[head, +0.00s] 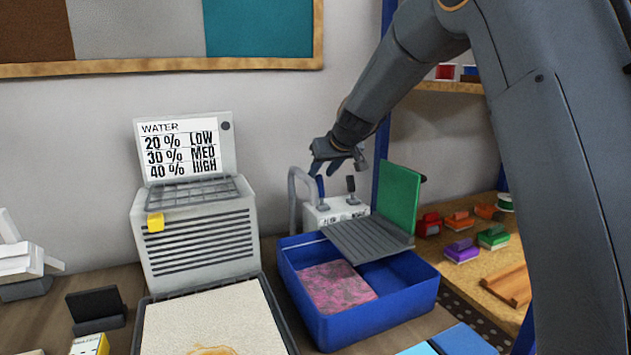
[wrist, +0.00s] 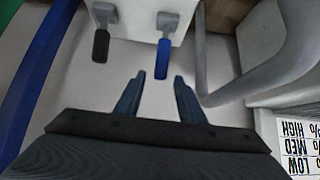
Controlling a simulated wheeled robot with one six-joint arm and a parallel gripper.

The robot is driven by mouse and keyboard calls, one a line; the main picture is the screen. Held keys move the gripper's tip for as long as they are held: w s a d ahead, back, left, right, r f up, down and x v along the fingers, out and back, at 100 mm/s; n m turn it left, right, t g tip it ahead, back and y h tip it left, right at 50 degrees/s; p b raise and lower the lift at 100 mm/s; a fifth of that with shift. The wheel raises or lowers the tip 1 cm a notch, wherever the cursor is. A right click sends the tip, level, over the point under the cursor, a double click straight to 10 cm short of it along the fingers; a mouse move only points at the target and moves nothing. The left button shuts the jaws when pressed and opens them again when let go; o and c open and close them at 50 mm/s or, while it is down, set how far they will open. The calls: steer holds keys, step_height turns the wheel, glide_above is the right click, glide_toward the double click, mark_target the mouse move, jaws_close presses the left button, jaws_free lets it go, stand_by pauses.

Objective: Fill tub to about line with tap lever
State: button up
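The blue tub (head: 405,298) stands on the bench with a pink mottled piece (head: 337,287) lying inside. No water stream or fill line can be made out. Behind the tub is a white tap box (head: 337,212) with a blue lever (head: 320,186), a black lever (head: 351,185) and a grey curved spout (head: 292,205). My gripper (head: 326,170) is open and empty just above the blue lever. In the wrist view, my fingertips (wrist: 160,77) stand apart on either side of the line to the blue lever (wrist: 163,58); the black lever (wrist: 100,46) is outside them.
A grey ribbed tray (head: 365,238) lies across the tub, beside an upright green panel (head: 399,196). The spout (wrist: 270,80) is close to my gripper. A grey machine with a WATER sign (head: 184,148) stands left. A blue post (head: 380,165) is behind right.

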steer(key=shift+p+x, duration=0.9)
steer(key=shift+x, duration=2.6)
steer(key=shift+d, duration=0.1)
jaws_close()
